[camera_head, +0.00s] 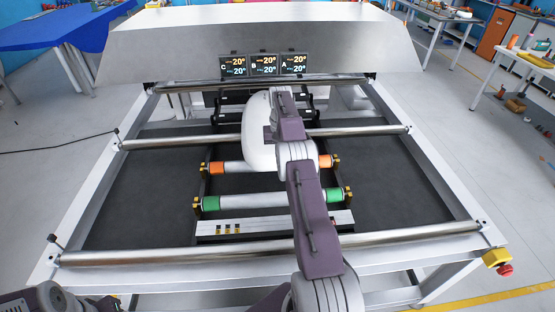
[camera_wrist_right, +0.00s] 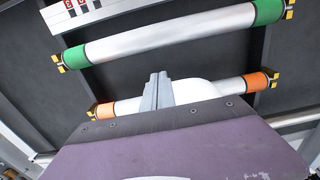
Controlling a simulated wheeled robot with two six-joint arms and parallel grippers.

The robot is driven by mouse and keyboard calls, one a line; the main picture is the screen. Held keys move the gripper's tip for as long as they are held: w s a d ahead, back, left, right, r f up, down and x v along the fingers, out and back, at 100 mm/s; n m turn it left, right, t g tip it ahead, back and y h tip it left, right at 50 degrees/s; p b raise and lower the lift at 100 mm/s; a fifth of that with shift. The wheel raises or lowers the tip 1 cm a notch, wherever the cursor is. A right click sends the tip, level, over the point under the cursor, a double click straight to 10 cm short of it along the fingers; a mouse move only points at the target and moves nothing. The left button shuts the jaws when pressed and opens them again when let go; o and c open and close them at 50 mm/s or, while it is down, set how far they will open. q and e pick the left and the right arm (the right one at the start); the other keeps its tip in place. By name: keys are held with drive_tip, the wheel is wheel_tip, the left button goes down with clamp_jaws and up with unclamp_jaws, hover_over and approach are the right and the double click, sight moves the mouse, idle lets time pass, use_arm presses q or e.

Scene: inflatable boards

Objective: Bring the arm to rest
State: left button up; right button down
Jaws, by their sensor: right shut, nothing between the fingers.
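My right arm (camera_head: 312,222) reaches from the bottom edge up over the middle of the machine in the head view. Its gripper is hidden there behind the arm. In the right wrist view the right gripper (camera_wrist_right: 157,92) shows with its two grey fingers together and nothing between them. It appears in front of the roller with orange ends (camera_wrist_right: 110,107). A white rounded shape (camera_wrist_right: 195,91) shows just beside the fingers; I cannot tell what it is. My left gripper is not in view.
A roller with green ends (camera_head: 245,202) lies on a black frame near the front. Long metal bars (camera_head: 160,255) cross the machine bed. Three temperature displays (camera_head: 264,65) stand at the back. A red stop button (camera_head: 504,270) is at the front right corner. The dark bed (camera_head: 400,190) is clear at right.

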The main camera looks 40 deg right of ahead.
drive_tip(key=w+a+r+n+t, duration=0.1)
drive_tip(key=w+a+r, duration=0.3)
drive_tip(key=r, duration=0.3)
drive_tip(key=s+a+r+n, duration=0.1)
drive_tip(key=s+a+r, duration=0.1)
drive_tip(key=a+r, duration=0.35)
drive_tip(key=s+a+r+n, duration=0.2)
drive_tip(key=a, duration=0.6)
drive_tip(key=s+a+f+n, duration=0.1)
drive_tip(key=s+a+f, duration=0.3)
drive_tip(key=s+a, duration=0.55)
drive_tip(key=s+f+n, duration=0.1)
drive_tip(key=s+f, duration=0.8)
drive_tip(key=s, duration=0.5)
drive_tip(key=shift+s+d+f, duration=0.2)
drive_tip(key=shift+d+f, duration=0.1)
drive_tip(key=shift+s+d, duration=0.1)
